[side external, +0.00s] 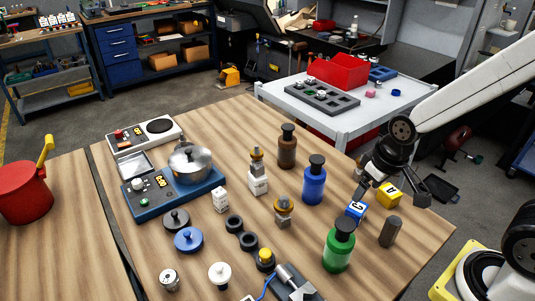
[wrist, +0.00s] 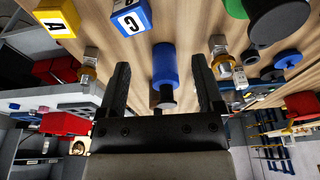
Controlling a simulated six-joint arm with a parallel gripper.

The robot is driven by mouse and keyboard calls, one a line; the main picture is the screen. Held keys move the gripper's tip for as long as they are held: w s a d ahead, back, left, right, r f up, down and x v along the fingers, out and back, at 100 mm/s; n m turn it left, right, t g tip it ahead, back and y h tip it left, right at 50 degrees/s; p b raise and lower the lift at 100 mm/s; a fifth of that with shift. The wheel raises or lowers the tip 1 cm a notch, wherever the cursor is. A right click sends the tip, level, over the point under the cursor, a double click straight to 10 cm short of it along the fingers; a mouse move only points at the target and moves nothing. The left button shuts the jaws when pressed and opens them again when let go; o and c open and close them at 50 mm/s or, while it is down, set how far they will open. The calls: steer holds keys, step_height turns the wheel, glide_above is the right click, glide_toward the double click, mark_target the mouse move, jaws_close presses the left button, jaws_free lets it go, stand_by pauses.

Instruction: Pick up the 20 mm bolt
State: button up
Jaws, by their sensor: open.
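Several upright metal pieces with brass-coloured collars look like bolts; I cannot read their sizes, so I cannot tell which is the 20 mm bolt. In the side view one (side external: 283,210) stands mid-table, and another (side external: 257,160) stands on or right behind a white labelled block (side external: 258,184). In the wrist view one (wrist: 91,58) is left of my fingers and another (wrist: 220,62) is right of them. My gripper (side external: 388,182) is open and empty above the right part of the table, near the lettered cubes. The wrist view shows its spread fingers (wrist: 160,66) with a blue bottle beyond.
The blue bottle (side external: 314,184), brown bottle (side external: 287,150) and green bottle (side external: 339,248) stand tall. A blue cube (side external: 356,211), yellow cube (side external: 388,195) and dark post (side external: 390,231) are near my gripper. A pot (side external: 190,162) sits on a blue scale-like device at left.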

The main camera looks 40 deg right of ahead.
steer(key=w+d+r+m+t+y, duration=0.1)
steer(key=w+d+m+y, duration=0.25)
steer(key=d+m, duration=0.45)
steer(key=w+d+r+m+t+y, duration=0.1)
steer(key=w+d+m+t+y, duration=0.15)
steer(key=d+m+y, duration=0.4)
steer(key=w+d+r+m+y, duration=0.1)
steer(key=w+d+m+y, duration=0.15)
steer(key=d+m, duration=0.7)
steer(key=shift+h, duration=0.25)
steer(key=f, duration=1.3)
steer(key=shift+w+a+f, duration=0.15)
steer(key=shift+w+f, duration=0.1)
steer(key=shift+w, duration=0.05)
steer(key=shift+f, duration=0.5)
steer(key=shift+x, duration=1.3)
steer(key=shift+w+x, duration=0.15)
steer(key=shift+x, duration=1.15)
steer(key=shift+w+x, duration=0.15)
steer(key=shift+x, duration=1.15)
